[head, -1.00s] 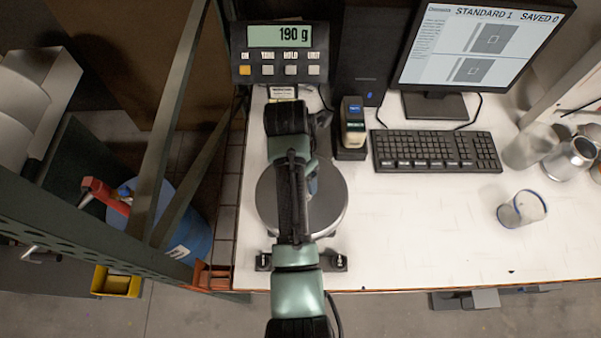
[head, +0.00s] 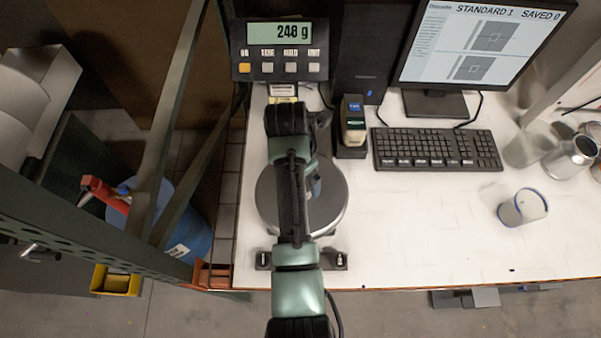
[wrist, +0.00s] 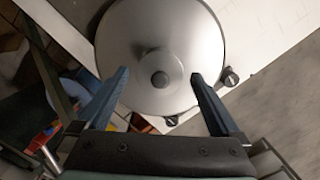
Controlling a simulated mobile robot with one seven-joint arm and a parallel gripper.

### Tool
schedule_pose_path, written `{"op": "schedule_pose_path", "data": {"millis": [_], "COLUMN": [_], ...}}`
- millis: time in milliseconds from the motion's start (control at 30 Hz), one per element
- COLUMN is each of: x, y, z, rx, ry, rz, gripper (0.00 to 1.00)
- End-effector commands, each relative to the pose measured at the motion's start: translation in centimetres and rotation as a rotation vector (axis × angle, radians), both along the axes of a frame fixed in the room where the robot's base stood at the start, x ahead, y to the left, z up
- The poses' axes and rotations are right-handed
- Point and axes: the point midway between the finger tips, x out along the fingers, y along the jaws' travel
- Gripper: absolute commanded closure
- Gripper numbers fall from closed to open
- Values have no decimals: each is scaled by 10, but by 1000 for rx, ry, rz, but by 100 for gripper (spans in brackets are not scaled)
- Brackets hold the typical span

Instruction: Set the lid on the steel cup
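My gripper (wrist: 159,74) is open in the wrist view. Its two blue fingers stand apart on either side of a dark round knob (wrist: 160,79), and I see no contact with it. The knob sits in the middle of a round grey metal shape; the lid's own rim is hard to tell from the steel around it. In the head view my arm reaches over the round scale pan (head: 334,212) and hides most of its middle. The steel cup's body cannot be made out there or under the knob.
The scale display (head: 280,35) reads about 248 g. A clear blue-rimmed cup (head: 523,207) and a metal container (head: 572,158) stand at right. The front-right table is clear.

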Motion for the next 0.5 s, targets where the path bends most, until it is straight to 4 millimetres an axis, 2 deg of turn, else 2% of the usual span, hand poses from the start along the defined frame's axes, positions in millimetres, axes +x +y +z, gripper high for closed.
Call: {"op": "schedule_pose_path", "data": {"millis": [167,267,367,500], "x": [0,0,-1,-3], "y": [0,1,3,5], "z": [2,11,27,62], "rx": [0,0,1,1], "ry": [-1,-4,-6,-9], "rz": [0,0,1,0], "gripper": [0,0,0,0]}}
